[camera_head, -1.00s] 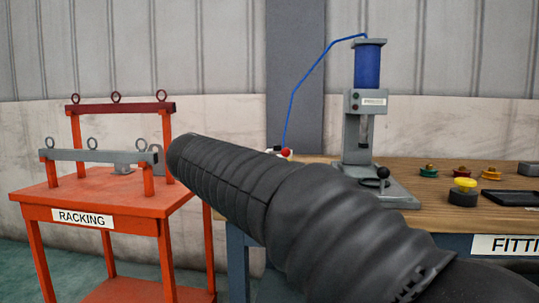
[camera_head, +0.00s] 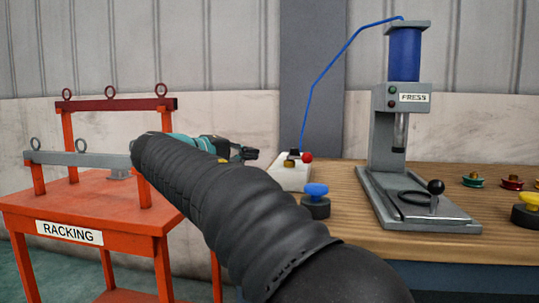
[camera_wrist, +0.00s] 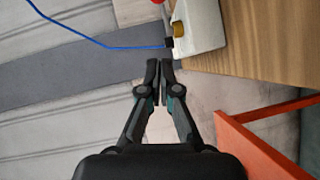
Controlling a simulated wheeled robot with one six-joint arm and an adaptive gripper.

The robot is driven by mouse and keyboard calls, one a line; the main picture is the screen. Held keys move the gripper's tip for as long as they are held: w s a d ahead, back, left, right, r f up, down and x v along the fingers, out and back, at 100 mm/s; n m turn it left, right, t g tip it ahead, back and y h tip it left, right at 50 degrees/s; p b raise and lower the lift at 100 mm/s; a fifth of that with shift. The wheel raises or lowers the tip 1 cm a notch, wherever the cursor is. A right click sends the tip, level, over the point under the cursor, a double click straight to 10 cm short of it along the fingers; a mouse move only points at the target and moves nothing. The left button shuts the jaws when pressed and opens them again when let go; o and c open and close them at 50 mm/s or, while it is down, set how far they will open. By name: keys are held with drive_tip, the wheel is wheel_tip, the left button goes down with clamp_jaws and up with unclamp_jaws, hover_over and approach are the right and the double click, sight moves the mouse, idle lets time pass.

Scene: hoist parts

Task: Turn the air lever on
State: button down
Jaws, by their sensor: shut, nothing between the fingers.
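The air lever (camera_head: 307,157) shows a red ball end. It sits on a white block (camera_head: 290,177) at the left end of the wooden bench, where the blue hose (camera_head: 313,90) comes down. In the wrist view my gripper (camera_wrist: 159,66) is shut and empty, just below the block.
The grey press (camera_head: 383,140) with a blue cylinder stands right of the block. A blue-topped knob (camera_head: 316,196) is on the bench (camera_head: 350,237) near its front. The orange racking table (camera_head: 110,211) is at the left. My arm crosses the front.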

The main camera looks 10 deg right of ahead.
approach(292, 157)
drive_tip(key=d, duration=0.6)
drive_tip(key=shift+w+d, duration=0.15)
drive_tip(key=shift+w, duration=0.1)
drive_tip(key=shift+b, duration=0.5)
